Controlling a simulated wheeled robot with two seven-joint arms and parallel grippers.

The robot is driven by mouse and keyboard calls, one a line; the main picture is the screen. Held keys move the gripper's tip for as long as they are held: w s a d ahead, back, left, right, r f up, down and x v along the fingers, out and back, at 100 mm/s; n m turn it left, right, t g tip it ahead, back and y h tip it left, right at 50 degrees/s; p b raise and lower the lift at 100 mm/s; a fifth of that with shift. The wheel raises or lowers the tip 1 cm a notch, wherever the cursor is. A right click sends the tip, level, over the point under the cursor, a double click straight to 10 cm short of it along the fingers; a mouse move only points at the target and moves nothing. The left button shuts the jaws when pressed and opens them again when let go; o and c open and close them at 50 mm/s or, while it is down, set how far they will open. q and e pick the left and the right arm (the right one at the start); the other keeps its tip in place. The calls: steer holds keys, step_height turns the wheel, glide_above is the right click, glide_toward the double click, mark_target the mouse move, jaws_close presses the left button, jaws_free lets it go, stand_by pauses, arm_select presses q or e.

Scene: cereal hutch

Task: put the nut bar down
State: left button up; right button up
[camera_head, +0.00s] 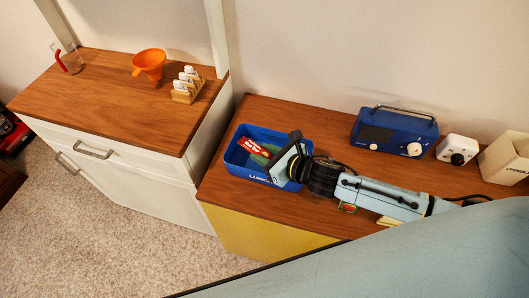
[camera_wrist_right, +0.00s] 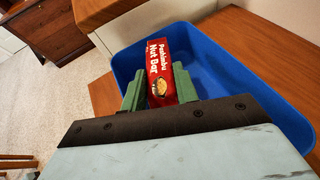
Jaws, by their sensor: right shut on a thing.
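The red nut bar (camera_wrist_right: 160,72) is held between the green fingers of my right gripper (camera_wrist_right: 158,88) in the right wrist view. The bar is over or inside a blue lunch box (camera_wrist_right: 205,40); I cannot tell whether it touches the bottom. In the head view the red bar (camera_head: 249,145) shows within the outline of the open blue box (camera_head: 236,165), beside my right gripper (camera_head: 262,152). The box stands at the left end of the lower wooden top. My left gripper is not in view.
A blue radio (camera_head: 394,132), a small white device (camera_head: 457,149) and a cream container (camera_head: 507,158) stand along the back of the lower wooden top (camera_head: 305,120). An orange funnel (camera_head: 149,63), toast rack (camera_head: 186,86) and glass jug (camera_head: 69,60) stand on the left counter.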

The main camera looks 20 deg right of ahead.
steer(key=shift+f+b, duration=0.3)
steer(key=shift+f, duration=0.35)
steer(key=o, duration=1)
steer(key=shift+r, duration=0.15)
steer(key=shift+s+d+r+p, duration=0.15)
steer(key=shift+s+r+p, duration=0.15)
steer(key=shift+r+p, duration=0.3)
steer(key=v, duration=1.1)
steer(key=shift+s+r, duration=0.15)
